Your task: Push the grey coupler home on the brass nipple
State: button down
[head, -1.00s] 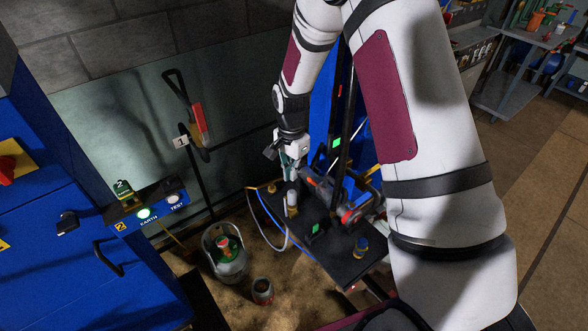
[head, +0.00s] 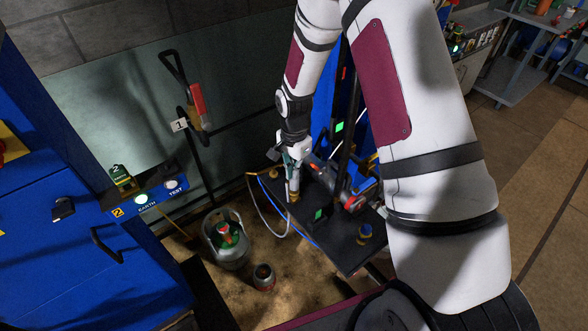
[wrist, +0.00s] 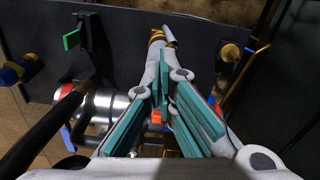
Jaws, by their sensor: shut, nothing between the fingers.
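My gripper (head: 293,160) is shut and empty, pointing down over the black plate (head: 340,255). Its teal-padded fingers (wrist: 164,62) nearly meet in the wrist view. Directly below the fingertips in the head view stands the pale grey coupler (head: 293,186), upright, with the brass nipple (head: 294,197) showing at its foot. The fingertips look close to or touching the coupler's top; I cannot tell which. In the wrist view brass (wrist: 156,37) shows just beyond the fingertips, and the fingers hide most of the coupler. How far it sits on the nipple is unclear.
A brass fitting (wrist: 230,52) stands to one side on the plate, and a blue and yellow one (head: 365,232) near its other end. A shiny metal cylinder (wrist: 105,103) lies beside the fingers. Blue and pale hoses loop at the plate's left. A gas bottle (head: 228,240) stands on the floor.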

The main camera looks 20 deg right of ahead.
jog(key=shift+f, duration=0.5)
jog(key=shift+r, duration=0.1)
jog(key=shift+r+p, duration=0.35)
jog(key=shift+r, duration=1.55)
notch_tip(320, 180, up, 11)
jog(key=s+r+n+t, duration=0.1)
jog(key=s+r+n, duration=0.2)
jog(key=s+r, duration=0.35)
jog(key=s+r+n+t, duration=0.1)
jog(key=s+r+n, duration=0.25)
jog(key=r, duration=0.65)
jog(key=s+r+n+t, duration=0.1)
jog(key=s+r+n, duration=0.2)
jog(key=s, duration=0.5)
jog(key=s+r+n+t, duration=0.2)
jog(key=s+r+n, duration=0.1)
jog(key=s, duration=0.6)
